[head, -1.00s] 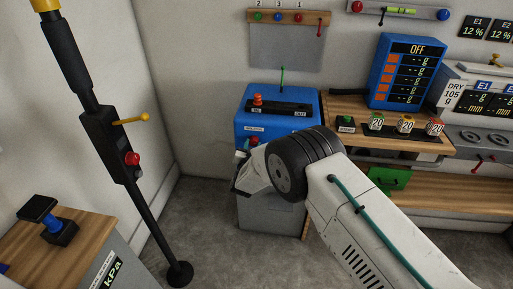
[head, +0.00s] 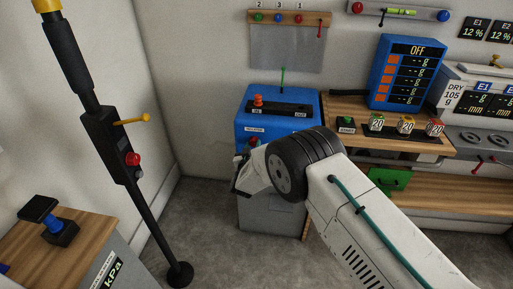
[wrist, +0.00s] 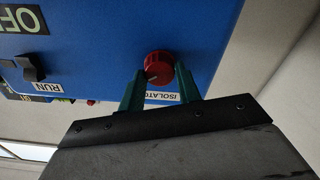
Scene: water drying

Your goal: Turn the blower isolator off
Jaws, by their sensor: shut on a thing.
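The blower is a blue box (head: 284,123) on a grey lower body in the head view. Its isolator is a round red knob (wrist: 158,65) beside an ISOLATOR label (wrist: 163,96) on the blue front in the wrist view. My gripper (wrist: 160,78) is shut on the knob, with one green finger on each side of it. In the head view my gripper (head: 242,178) is at the blower's front left, and my wrist and arm cover much of that front.
In the wrist view, a black RUN switch (wrist: 30,68) and an OFF display (wrist: 22,20) are left of the knob. A wooden bench (head: 345,108) adjoins the blower on the right. A black post (head: 108,145) stands left, with clear floor between.

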